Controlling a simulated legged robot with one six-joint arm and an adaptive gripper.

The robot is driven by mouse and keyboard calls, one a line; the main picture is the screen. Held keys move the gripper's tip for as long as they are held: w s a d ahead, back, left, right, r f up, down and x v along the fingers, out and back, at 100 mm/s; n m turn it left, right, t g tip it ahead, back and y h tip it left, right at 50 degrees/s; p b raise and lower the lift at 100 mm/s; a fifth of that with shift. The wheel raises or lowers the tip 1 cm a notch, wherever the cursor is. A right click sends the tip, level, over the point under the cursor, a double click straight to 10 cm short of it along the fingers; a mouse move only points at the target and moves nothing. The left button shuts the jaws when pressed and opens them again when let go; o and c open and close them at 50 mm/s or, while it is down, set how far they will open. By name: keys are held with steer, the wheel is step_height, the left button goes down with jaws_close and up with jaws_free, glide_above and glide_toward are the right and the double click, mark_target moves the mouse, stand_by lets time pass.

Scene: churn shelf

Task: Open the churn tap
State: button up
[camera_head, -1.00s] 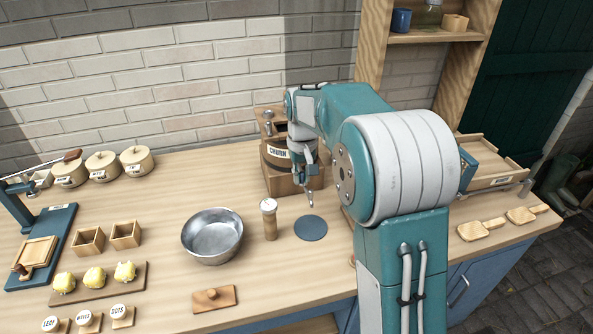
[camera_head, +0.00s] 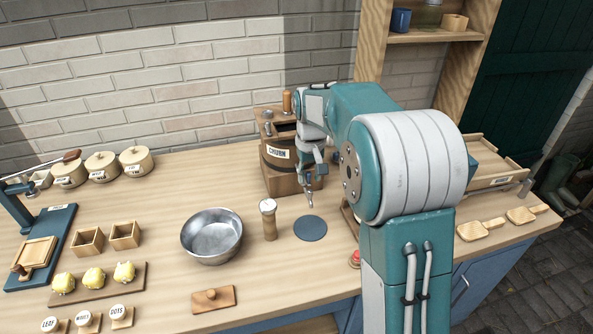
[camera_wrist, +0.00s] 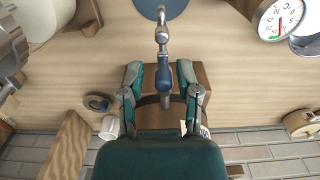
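The churn (camera_head: 277,158), a dark labelled barrel on a wooden stand, stands by the brick wall, partly hidden behind my arm. Its metal tap (camera_head: 309,194) points out over the counter toward a round blue-grey disc. In the wrist view the tap shows as a silver spout (camera_wrist: 162,36) with a blue handle (camera_wrist: 163,77). My gripper (camera_wrist: 160,84) is open, with one finger on each side of the blue handle. Gaps show between the fingers and the handle. In the head view my gripper (camera_head: 313,163) is just above and behind the spout.
The disc (camera_head: 311,228) lies on the counter in front of the tap. A metal bowl (camera_head: 212,236) and a wooden cylinder with a pale top (camera_head: 268,219) stand to its left. A dial scale (camera_wrist: 281,19) shows in the wrist view. Bare counter lies between bowl and wall.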

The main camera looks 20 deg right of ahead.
mark_target(309, 173)
stand_by(0.3)
steer(key=shift+r, duration=3.5)
steer(key=shift+s+a+r, duration=0.1)
steer(key=shift+s+r, duration=0.05)
steer(key=s+a+r+t, duration=0.1)
steer(key=s+r+t, duration=0.15)
steer(key=s, duration=0.55)
steer(key=s+a+r+t, duration=0.1)
steer(key=s+a+r, duration=0.15)
steer(key=s, duration=0.45)
steer(key=s+f+t, duration=0.2)
steer(key=s+f, duration=0.2)
steer(key=s, duration=1)
steer(key=shift+a+f, duration=0.2)
steer(key=shift+a, duration=0.15)
